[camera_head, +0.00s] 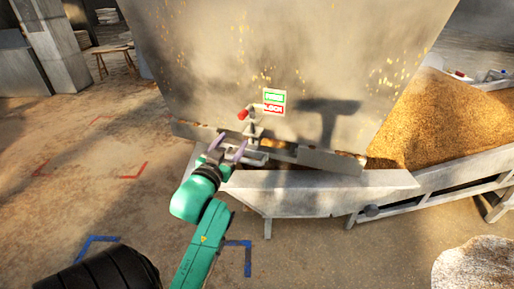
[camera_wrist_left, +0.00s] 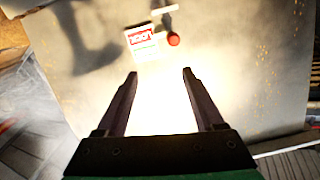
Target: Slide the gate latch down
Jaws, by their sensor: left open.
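The gate latch (camera_head: 252,110) is on the front of a large metal hopper (camera_head: 300,50). Its red knob (camera_head: 242,114) points left, beside a label (camera_head: 273,102) with a green part above a red part. In the left wrist view the red knob (camera_wrist_left: 173,39) and the label (camera_wrist_left: 144,40) lie beyond the fingertips, near the top. My left gripper (camera_head: 232,146) is open and empty, below the knob and apart from it. It also shows in the left wrist view (camera_wrist_left: 160,75). My right gripper is not in view.
A metal trough (camera_head: 320,195) stands under the hopper, with a heap of grain (camera_head: 440,115) at right. A pale sack or mound (camera_head: 475,270) is at lower right. Blue (camera_head: 100,239) and red (camera_head: 133,172) marks lie on the open floor at left.

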